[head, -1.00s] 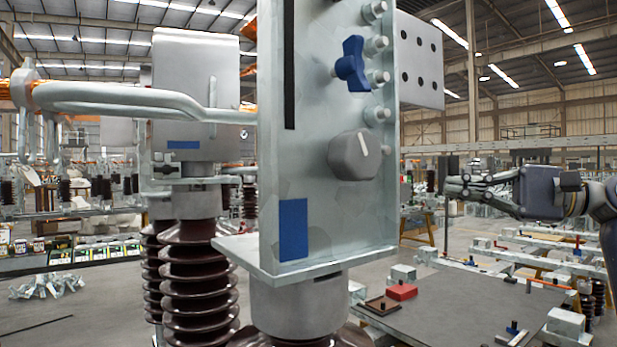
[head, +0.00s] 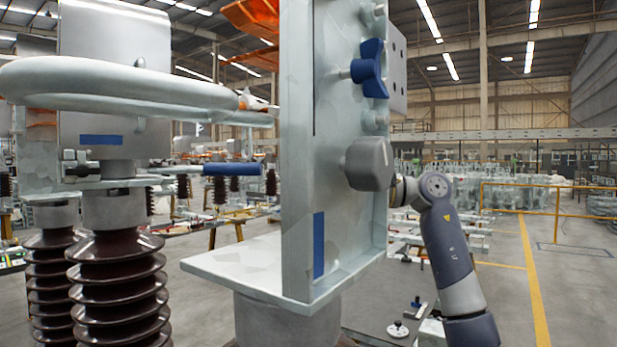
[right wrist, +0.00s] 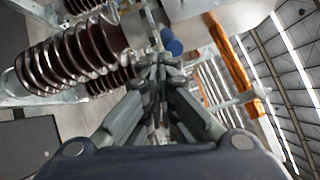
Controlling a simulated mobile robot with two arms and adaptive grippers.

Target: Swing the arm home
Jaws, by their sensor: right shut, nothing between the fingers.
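A blue horizontal bar (head: 232,169) shows left of the plate. My right arm reaches behind the plate from the right, hiding its gripper in the head view. In the right wrist view my right gripper (right wrist: 158,70) is shut and empty. A round blue end (right wrist: 172,43) shows just beyond its fingertips; I cannot tell whether they touch. My left gripper is not in view.
The plate carries a blue knob (head: 372,68) and a grey knob (head: 370,163). Brown ribbed insulators (head: 118,290) stand at the lower left; they also show close by in the right wrist view (right wrist: 75,55). The floor at the right, near a yellow rail (head: 556,215), is open.

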